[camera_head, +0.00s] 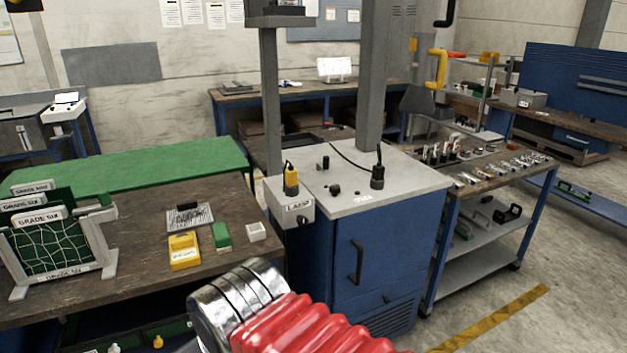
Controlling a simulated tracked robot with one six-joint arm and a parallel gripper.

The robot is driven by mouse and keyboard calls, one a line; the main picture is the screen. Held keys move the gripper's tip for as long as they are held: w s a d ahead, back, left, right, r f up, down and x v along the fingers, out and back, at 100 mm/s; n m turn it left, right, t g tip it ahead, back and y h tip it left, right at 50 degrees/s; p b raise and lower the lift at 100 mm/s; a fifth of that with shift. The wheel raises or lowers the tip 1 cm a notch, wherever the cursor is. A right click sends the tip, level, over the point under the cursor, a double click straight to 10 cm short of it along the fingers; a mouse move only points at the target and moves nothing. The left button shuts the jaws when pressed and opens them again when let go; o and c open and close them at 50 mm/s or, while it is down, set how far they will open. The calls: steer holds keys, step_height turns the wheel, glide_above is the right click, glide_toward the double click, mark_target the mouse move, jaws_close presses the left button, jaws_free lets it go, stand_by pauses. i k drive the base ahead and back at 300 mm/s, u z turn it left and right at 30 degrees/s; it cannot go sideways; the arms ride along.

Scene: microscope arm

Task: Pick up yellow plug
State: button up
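The yellow plug (291,182) stands upright on top of the grey box labelled LAMP (290,208). It has a yellow body with dark parts at its top, where a thin dark cable seems to rise. The box is fixed at the left front corner of the blue cabinet with a light grey top (345,203). My arm's red bellows and chrome section show at the bottom centre, in front of and below the plug. My gripper itself is not in view.
A yellow box (184,252), green block (221,236) and white box (257,232) lie on the left bench. A tool cart (490,185) stands right.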

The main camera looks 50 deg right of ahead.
mark_target(291, 174)
steer(key=z, duration=1.25)
steer(key=k, duration=1.35)
steer(key=z, duration=0.2)
steer(key=i, duration=1.4)
steer(key=u, duration=0.3)
